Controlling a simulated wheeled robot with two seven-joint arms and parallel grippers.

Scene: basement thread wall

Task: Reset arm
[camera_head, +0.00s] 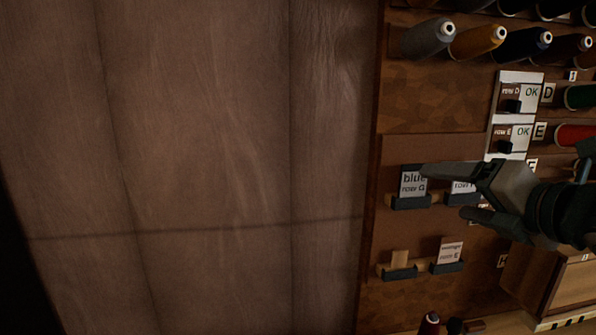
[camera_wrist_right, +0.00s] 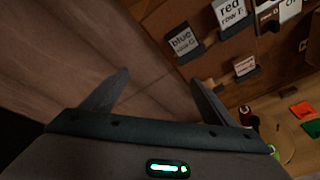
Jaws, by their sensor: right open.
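My right gripper (camera_head: 444,191) comes in from the right in the head view, in front of the thread wall. Its fingers are apart with nothing between them. In the wrist view the right gripper (camera_wrist_right: 160,76) also shows open and empty, with bare wood panelling behind the gap. In the head view one fingertip overlaps the "blue row G" card (camera_head: 412,190) and the gripper partly hides the card beside it. Whether the finger touches the card cannot be told. My left gripper is not in view.
A lower "row E" card (camera_head: 450,250) sits in its holder. Thread spools (camera_head: 430,36) line the top right. A white panel (camera_head: 515,118) has switches marked OK. A wooden drawer box (camera_head: 570,285) stands lower right. Plain wood panelling (camera_head: 200,160) fills the left, clear of objects.

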